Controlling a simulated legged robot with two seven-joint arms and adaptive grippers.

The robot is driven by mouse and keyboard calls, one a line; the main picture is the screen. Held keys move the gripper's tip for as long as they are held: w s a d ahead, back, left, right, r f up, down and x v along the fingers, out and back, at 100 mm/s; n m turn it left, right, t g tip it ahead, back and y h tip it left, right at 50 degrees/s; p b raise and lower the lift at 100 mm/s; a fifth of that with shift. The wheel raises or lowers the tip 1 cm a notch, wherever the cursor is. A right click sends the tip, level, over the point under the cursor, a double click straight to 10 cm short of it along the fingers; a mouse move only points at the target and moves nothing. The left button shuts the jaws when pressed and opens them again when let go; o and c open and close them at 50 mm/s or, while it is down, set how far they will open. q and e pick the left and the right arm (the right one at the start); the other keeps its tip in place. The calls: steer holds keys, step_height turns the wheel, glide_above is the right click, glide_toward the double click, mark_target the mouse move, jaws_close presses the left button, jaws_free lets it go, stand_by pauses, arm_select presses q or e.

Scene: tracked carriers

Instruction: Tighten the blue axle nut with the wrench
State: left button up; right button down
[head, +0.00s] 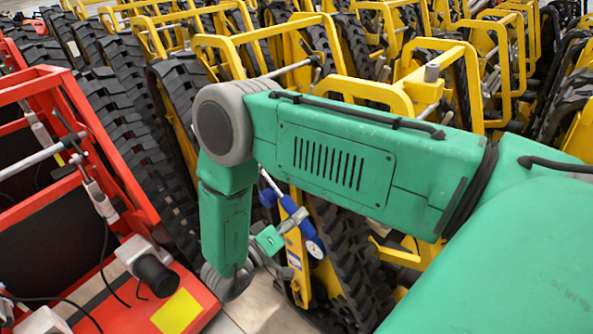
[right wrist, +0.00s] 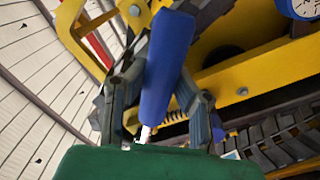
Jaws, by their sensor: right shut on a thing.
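My right gripper (head: 281,232) is at the end of the green arm, beside a yellow-framed carrier (head: 297,262). It is shut on a long blue bar that looks like the wrench handle (head: 293,213). In the right wrist view the blue handle (right wrist: 163,75) stands between the two grey fingers, with a pale end low down near the palm. A small blue piece (head: 268,197) with a silver rod shows beside the handle; I cannot tell whether it is the axle nut. The left gripper is not in view.
A red carrier (head: 110,190) with cables and a yellow square stands at the left. Yellow carriers with black tracks (head: 175,95) are packed closely across the back. A white dial (right wrist: 305,8) shows at the top right in the right wrist view. Little free floor shows.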

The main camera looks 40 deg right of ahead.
steer(key=shift+r, duration=0.15)
steer(key=shift+s+r+p, duration=0.15)
steer(key=shift+r+p, duration=0.1)
steer(key=shift+p, duration=0.15)
steer(key=shift+n, duration=0.3)
steer(key=shift+s+a, duration=0.15)
steer(key=shift+a, duration=1.65)
steer(key=shift+s+a+b, duration=0.15)
steer(key=shift+a+b, duration=0.25)
steer(key=shift+a, duration=1.65)
